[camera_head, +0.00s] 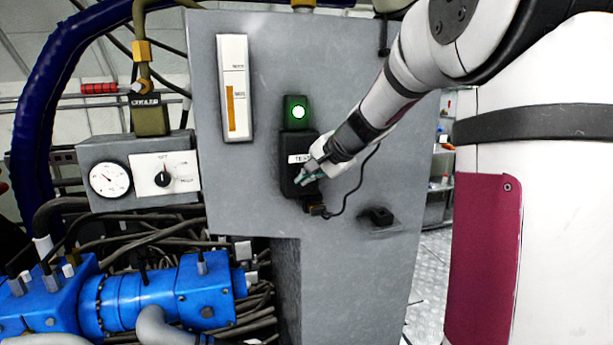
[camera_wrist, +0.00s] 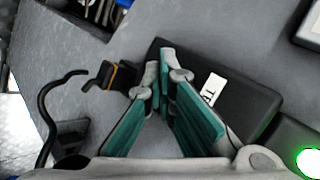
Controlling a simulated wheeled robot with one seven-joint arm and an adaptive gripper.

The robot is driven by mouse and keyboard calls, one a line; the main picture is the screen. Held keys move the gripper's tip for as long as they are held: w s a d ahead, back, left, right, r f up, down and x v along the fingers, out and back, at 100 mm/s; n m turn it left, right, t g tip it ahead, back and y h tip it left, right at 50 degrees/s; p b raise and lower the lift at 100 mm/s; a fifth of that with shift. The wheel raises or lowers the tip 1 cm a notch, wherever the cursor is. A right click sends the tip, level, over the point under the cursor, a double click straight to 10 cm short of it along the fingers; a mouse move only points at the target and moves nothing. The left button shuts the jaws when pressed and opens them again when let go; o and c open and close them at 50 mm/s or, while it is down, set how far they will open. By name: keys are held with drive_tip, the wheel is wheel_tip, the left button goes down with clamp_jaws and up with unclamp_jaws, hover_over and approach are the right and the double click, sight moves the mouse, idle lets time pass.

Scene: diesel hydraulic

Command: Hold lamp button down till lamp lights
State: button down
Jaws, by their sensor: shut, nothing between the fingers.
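The lamp (camera_head: 299,112) glows green-white in a dark housing on the grey panel. It also shows lit at the right edge of the wrist view (camera_wrist: 310,162). Below it is a black box (camera_head: 289,178) with a white label (camera_head: 301,158); the box also shows in the wrist view (camera_wrist: 245,92). My gripper (camera_head: 305,181) is shut and empty, with its fingertips at the lower part of the black box. In the wrist view the green finger pads (camera_wrist: 162,62) meet at the tips over the box's end. The button itself is hidden behind my fingers, so contact cannot be told.
A black cable runs from a small connector (camera_head: 317,211) under the box. A small black block (camera_head: 381,216) juts from the panel (camera_head: 345,255) at lower right. A level gauge (camera_head: 235,88), dial box (camera_head: 110,180) and blue pump (camera_head: 160,297) lie to the left.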

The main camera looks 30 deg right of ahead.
idle(0.5)
drive_tip(key=shift+s+a, duration=0.25)
drive_tip(key=shift+s, duration=0.65)
drive_tip(key=s, duration=0.2)
drive_tip(key=s+a, duration=0.1)
drive_tip(key=s, duration=0.1)
drive_tip(key=shift+s+a+p, duration=0.2)
drive_tip(key=shift+s+p, duration=0.2)
